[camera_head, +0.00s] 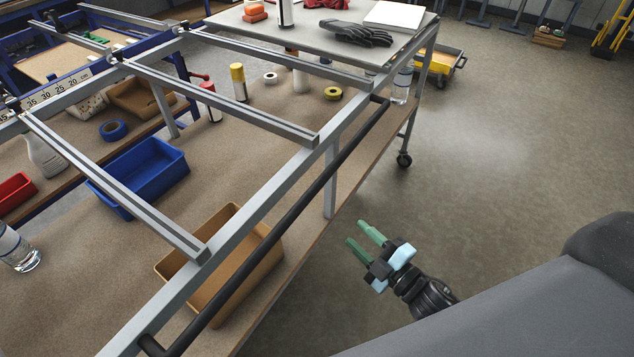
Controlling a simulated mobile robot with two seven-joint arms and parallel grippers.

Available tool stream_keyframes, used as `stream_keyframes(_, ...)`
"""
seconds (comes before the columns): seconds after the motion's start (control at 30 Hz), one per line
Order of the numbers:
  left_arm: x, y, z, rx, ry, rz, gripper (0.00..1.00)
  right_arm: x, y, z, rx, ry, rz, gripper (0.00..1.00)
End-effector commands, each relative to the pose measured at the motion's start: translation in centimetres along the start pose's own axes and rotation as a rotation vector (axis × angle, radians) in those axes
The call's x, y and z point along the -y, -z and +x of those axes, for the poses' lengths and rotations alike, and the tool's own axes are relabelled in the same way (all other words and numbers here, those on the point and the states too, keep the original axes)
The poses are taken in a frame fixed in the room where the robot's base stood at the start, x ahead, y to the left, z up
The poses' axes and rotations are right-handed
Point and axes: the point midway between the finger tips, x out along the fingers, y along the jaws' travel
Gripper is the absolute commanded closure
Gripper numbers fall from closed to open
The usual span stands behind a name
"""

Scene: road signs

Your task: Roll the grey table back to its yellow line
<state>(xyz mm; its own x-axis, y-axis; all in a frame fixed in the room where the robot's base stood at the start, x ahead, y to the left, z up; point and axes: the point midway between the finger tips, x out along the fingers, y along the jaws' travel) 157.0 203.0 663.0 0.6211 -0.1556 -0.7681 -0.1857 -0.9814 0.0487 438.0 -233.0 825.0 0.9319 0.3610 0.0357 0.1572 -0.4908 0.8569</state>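The grey table (253,215) is a grey metal frame with cross rails over a brown lower shelf. It fills the left and middle of the head view. A black handle bar (300,203) runs along its near right side. A caster (403,160) shows under the far right corner. My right gripper (356,233) has green fingers. It is open and empty, over the floor to the right of the handle bar and apart from it. My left gripper is not in view. No yellow line on the floor is visible.
On the lower shelf are a blue bin (150,175), a tan bin (235,260), bottles and tape rolls. A black glove (358,33) lies on a grey top at the back. A yellow cart (442,62) stands behind. The floor (500,150) at right is clear.

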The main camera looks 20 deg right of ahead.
Motion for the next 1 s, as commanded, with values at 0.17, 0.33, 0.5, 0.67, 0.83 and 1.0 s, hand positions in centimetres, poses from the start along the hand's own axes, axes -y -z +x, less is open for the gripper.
stream_keyframes(0.17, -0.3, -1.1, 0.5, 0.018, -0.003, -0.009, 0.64, -3.7, 0.9, 4.4, -0.212, -0.054, -0.322, 0.61)
stream_keyframes(0.33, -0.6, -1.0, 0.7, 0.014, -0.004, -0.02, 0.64, -5.3, 1.5, 6.0, -0.309, -0.073, -0.475, 0.61)
stream_keyframes(0.5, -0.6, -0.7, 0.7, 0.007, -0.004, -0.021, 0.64, -5.6, 1.7, 6.3, -0.33, -0.076, -0.507, 0.61)
stream_keyframes(0.67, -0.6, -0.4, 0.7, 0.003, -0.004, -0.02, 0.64, -5.7, 1.9, 6.8, -0.328, -0.078, -0.504, 0.61)
stream_keyframes(0.83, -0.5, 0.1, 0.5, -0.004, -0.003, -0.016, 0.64, -6.0, 2.8, 8.9, -0.329, -0.082, -0.504, 0.61)
stream_keyframes(1.0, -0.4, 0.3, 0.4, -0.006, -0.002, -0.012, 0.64, -5.9, 3.6, 11.3, -0.329, -0.082, -0.503, 0.61)
